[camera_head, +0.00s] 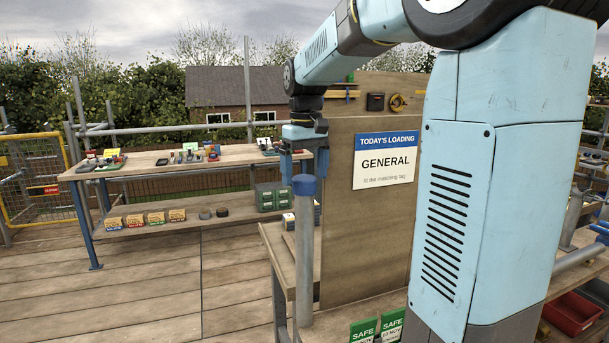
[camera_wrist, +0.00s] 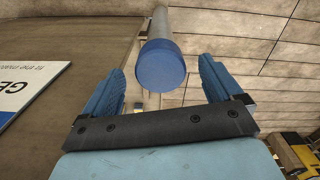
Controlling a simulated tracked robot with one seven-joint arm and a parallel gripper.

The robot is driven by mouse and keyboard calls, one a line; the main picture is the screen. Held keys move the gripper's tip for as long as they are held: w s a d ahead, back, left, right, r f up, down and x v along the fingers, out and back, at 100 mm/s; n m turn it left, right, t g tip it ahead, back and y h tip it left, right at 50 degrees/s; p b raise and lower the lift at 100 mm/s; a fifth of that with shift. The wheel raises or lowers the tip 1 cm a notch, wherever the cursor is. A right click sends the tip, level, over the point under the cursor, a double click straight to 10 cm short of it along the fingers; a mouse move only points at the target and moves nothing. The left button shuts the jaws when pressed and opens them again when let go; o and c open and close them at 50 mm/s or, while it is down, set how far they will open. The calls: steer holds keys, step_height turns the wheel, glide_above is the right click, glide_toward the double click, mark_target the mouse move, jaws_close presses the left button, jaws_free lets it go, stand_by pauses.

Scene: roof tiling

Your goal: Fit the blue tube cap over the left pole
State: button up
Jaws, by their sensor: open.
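The blue tube cap (camera_head: 304,184) sits on top of the upright grey pole (camera_head: 304,255) in the head view. The cap looks level and covers the pole's top end. In the wrist view the cap (camera_wrist: 162,66) shows as a blue disc with the pole (camera_wrist: 160,22) running away behind it. My gripper (camera_head: 305,163) is open and empty, just above the cap. In the wrist view its two blue fingers stand on either side of the cap, with visible gaps on both sides. How far the cap reaches down the pole inside is hidden.
A wooden board with a loading sign (camera_head: 385,160) stands close right of the pole. Green safe tags (camera_head: 391,325) are at the bottom. Another grey pole (camera_head: 571,220) stands at the right. A long workbench (camera_head: 150,165) with small items is at back left. Open deck lies left.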

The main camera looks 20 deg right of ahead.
step_height(320, 180, up, 13)
steer(key=s+f+m+t, duration=0.1)
steer(key=s+f+t, duration=0.1)
steer(key=s+f, duration=0.7)
steer(key=s+f+m+t, duration=0.1)
steer(key=s+f+t, duration=0.2)
steer(key=s+f, duration=0.6)
steer(key=s, duration=0.4)
steer(key=shift+s+m+t, duration=0.3)
steer(key=shift+s, duration=0.05)
steer(key=shift+a, duration=0.1)
stand_by(0.4)
